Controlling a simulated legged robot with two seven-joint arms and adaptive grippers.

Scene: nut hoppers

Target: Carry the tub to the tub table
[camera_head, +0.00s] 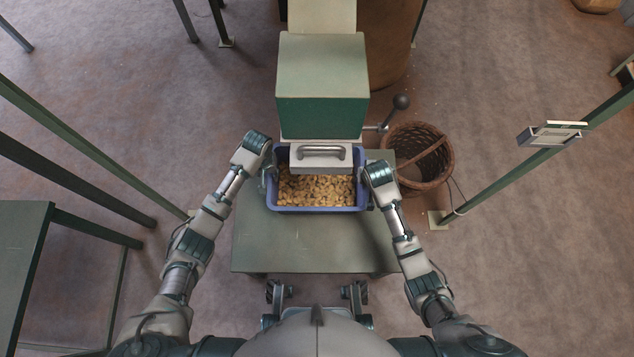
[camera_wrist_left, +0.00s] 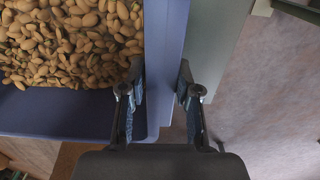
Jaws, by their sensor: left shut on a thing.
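The blue tub (camera_head: 318,209), full of light brown nuts, is on a green table (camera_head: 310,245) below the hopper's spout; I cannot tell whether it is lifted clear of the top. The left wrist view also shows the tub's wall (camera_wrist_left: 166,40) and nuts. My left gripper (camera_head: 269,179) is shut on the tub's left wall, with one finger inside and one outside; its fingers also show in the left wrist view (camera_wrist_left: 160,88). My right gripper (camera_head: 370,196) is at the tub's right wall, its fingers mostly hidden by the wrist. Which table is the tub table is unclear.
The green hopper (camera_head: 322,80) with a grey handle and a lever (camera_head: 400,102) stands just behind the tub. A wicker basket (camera_head: 425,150) is on the floor to the right. Another dark green table (camera_head: 22,255) is at the left edge. Green posts slant along both sides.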

